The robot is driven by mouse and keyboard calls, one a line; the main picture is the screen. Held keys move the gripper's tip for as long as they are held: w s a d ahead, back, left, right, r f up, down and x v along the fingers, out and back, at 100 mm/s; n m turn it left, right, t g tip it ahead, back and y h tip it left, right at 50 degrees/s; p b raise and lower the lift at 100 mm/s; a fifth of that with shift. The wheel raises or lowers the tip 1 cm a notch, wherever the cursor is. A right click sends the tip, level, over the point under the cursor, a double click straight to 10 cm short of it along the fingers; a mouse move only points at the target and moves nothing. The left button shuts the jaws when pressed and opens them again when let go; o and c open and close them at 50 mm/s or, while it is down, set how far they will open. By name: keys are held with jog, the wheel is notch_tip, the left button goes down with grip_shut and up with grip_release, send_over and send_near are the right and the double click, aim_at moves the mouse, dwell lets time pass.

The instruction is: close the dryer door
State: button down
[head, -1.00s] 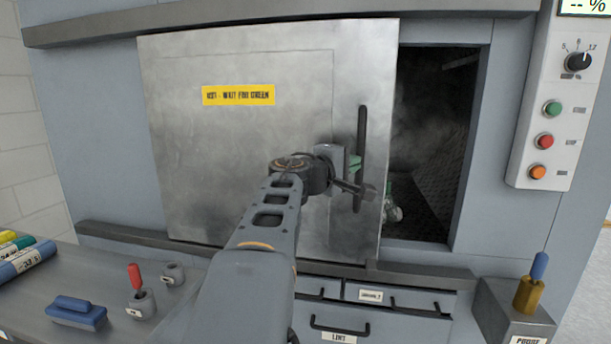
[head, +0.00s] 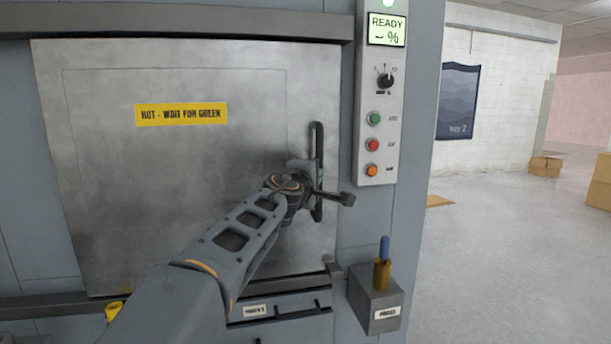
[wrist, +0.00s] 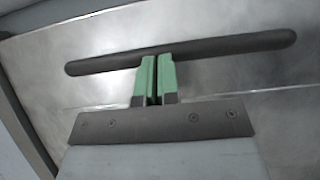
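The dryer door (head: 110,190) is a large grey metal sliding panel with a yellow "HOT - WAIT FOR GREEN" label (head: 181,115). In the head view it covers the opening, and no dark gap shows at its right edge. Its dark bar handle (head: 317,140) stands upright near that edge. My gripper (head: 319,178) is at the handle's lower half, partly hidden by my wrist. In the wrist view, the green fingers of my gripper (wrist: 155,65) are together with only a thin slit between them. Their tips overlap the handle (wrist: 225,46); I cannot tell whether they touch it.
A control panel (head: 377,145) with a "READY" screen (head: 387,31), a knob and three buttons is right of the door. Below it is a grey box (head: 375,292) with a brass and blue peg (head: 383,265). Drawers lie under the door. Open floor (head: 510,260) extends right.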

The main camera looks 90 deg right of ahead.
jog(key=shift+d, duration=0.15)
jog(key=shift+w+f, duration=0.1)
jog(key=shift+w, duration=0.05)
jog(key=w+d+b+v, duration=0.1)
jog(key=w+v, duration=0.1)
jog(key=v, duration=1.1)
